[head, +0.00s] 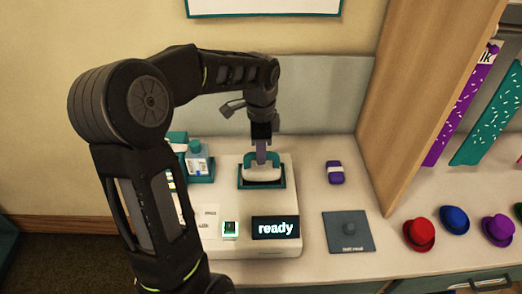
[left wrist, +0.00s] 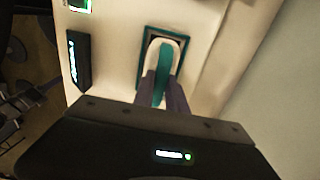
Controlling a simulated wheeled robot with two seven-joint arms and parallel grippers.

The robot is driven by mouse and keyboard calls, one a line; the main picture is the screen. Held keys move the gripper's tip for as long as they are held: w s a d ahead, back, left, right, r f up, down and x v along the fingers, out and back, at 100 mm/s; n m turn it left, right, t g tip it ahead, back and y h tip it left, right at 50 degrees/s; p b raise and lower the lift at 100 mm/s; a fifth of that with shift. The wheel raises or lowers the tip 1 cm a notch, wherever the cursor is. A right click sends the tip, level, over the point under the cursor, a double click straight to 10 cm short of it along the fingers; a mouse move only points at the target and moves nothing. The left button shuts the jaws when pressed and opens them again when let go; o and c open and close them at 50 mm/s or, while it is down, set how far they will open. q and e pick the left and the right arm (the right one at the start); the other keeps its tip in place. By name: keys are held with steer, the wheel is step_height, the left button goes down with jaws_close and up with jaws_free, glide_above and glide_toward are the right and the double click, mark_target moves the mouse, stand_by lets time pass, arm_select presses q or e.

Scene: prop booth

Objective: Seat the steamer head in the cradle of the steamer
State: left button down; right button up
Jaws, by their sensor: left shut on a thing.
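The steamer (head: 285,238) is a cream unit on the counter with a dark display reading "ready". Its cradle (head: 241,184) is a dark teal-rimmed recess in the top, and the rim also shows in the left wrist view (left wrist: 143,72). The steamer head (head: 263,174), white with a teal handle, is at the cradle, within its rim as seen from above. It also shows in the left wrist view (left wrist: 178,48). My left gripper (head: 261,157) points down and is shut on the teal handle. Whether the head rests fully on the cradle floor is hard to tell. My right gripper is out of view.
A bottle (head: 197,160) stands in a teal holder left of the steamer. A purple object (head: 335,172) and a dark square mat (head: 348,240) lie to the right. Several small hats, including a red one (head: 419,234), sit beyond a wooden panel (head: 420,90).

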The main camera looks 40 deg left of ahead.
arm_select(q)
steer(key=shift+f, duration=0.15)
stand_by(0.5)
steer(key=shift+f+b, duration=0.4)
steer(key=shift+f, duration=0.05)
steer(key=c, duration=1.3)
jaws_free()
steer(key=shift+r+b, duration=0.35)
steer(key=shift+r, duration=3.55)
